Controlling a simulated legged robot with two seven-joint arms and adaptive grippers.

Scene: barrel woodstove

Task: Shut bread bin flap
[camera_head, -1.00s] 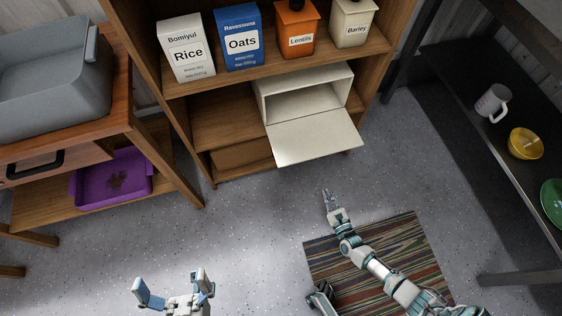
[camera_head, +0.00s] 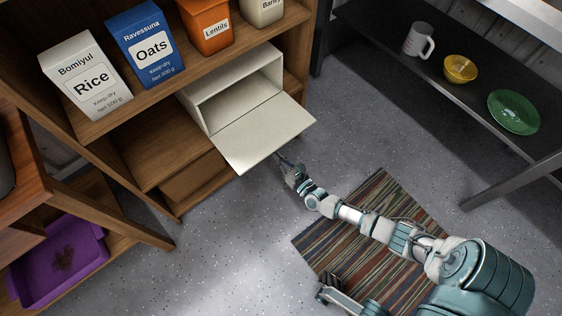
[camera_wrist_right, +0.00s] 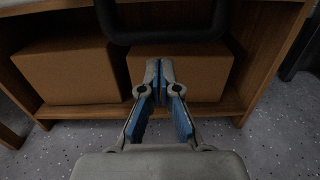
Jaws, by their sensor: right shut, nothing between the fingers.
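The cream bread bin (camera_head: 268,72) stands on a shelf of the wooden unit. Its flap (camera_head: 262,133) is open, folded down and jutting out over the shelf edge. My right gripper (camera_head: 283,160) is at the flap's outer edge, low and in front of it; I cannot tell whether they touch. In the right wrist view my right gripper (camera_wrist_right: 158,66) has its fingertips together with nothing between them. A dark curved bar (camera_wrist_right: 165,37) crosses above the fingertips there; I cannot tell what it belongs to.
Rice (camera_head: 88,85), oats (camera_head: 147,47) and lentils (camera_head: 207,25) containers stand on the shelf above. Cardboard boxes (camera_wrist_right: 65,72) fill the lower shelf. A dark rack (camera_head: 400,75) stands at the right. Floor is clear around the striped rug (camera_head: 390,205).

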